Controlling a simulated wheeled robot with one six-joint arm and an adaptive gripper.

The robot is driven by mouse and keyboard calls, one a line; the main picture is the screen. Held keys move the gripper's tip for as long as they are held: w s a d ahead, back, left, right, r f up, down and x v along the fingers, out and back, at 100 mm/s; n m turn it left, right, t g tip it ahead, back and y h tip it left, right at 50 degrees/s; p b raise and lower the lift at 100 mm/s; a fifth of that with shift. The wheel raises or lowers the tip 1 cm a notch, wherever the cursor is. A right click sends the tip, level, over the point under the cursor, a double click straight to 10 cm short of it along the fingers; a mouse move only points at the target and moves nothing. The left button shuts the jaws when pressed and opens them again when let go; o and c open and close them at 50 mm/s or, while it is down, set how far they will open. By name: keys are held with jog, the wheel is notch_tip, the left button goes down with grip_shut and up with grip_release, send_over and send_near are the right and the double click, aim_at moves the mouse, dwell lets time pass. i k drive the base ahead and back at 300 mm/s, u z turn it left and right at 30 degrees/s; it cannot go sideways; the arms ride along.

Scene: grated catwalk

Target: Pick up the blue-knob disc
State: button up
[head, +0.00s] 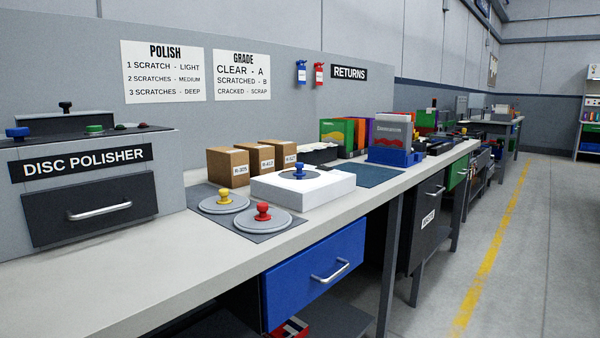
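The blue-knob disc (299,174) lies on top of a white block (335,186) on the workbench, its blue knob pointing up. A yellow-knob disc (223,204) and a red-knob disc (263,220) lie flat on a dark mat to the left of and in front of the white block. My gripper is not in the head view, so its state and place are hidden.
The disc polisher (100,185) stands at the left. Cardboard boxes (228,166) stand behind the discs. A blue mat (380,176) and a blue holder (395,157) are to the right. The bench front at lower left (100,275) is clear.

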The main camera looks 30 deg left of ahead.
aim_at(299, 175)
jog(key=u, duration=0.5)
jog(key=i, duration=0.65)
jog(key=u, duration=0.75)
